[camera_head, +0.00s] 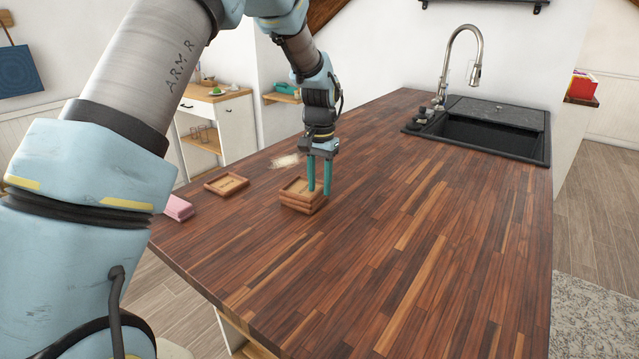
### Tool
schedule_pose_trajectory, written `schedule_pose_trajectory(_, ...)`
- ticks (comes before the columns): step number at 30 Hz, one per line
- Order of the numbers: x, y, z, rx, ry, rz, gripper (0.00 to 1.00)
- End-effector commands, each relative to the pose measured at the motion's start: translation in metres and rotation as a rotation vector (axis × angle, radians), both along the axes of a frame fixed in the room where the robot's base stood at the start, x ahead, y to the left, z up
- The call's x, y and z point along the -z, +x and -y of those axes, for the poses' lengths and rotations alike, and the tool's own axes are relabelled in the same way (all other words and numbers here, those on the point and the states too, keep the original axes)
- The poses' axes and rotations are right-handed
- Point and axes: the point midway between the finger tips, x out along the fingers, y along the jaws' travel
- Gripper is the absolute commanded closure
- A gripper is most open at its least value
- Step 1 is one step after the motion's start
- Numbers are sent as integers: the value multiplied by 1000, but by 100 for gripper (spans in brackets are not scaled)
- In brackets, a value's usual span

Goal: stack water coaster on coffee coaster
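Two square brown wooden coasters form a stack (300,203) on the wooden counter, one on top of the other. Which is the water coaster and which the coffee coaster cannot be read at this size. My gripper (320,192) points straight down at the right side of the stack. Its two teal fingers are a little apart, with the left finger over the top coaster and the right finger at its right edge. Whether they press on the rim between them cannot be told. Another flat wooden coaster (227,184) lies apart to the left.
A pink block (178,208) lies near the counter's left edge. A pale patch (286,161) lies behind the stack. A black sink (490,128) with a tall faucet (462,60) is at the back right. The counter (400,230) is clear right of the stack.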

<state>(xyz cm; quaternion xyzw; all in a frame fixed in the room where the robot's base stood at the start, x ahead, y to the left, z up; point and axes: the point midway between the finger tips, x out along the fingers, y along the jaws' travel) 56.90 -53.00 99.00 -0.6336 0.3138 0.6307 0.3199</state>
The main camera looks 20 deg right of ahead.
Motion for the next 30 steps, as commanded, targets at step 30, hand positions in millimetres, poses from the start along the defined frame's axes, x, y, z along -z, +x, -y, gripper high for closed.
schedule_pose_trajectory(30, -123, -1, 1, 0, 1, -1, 61)
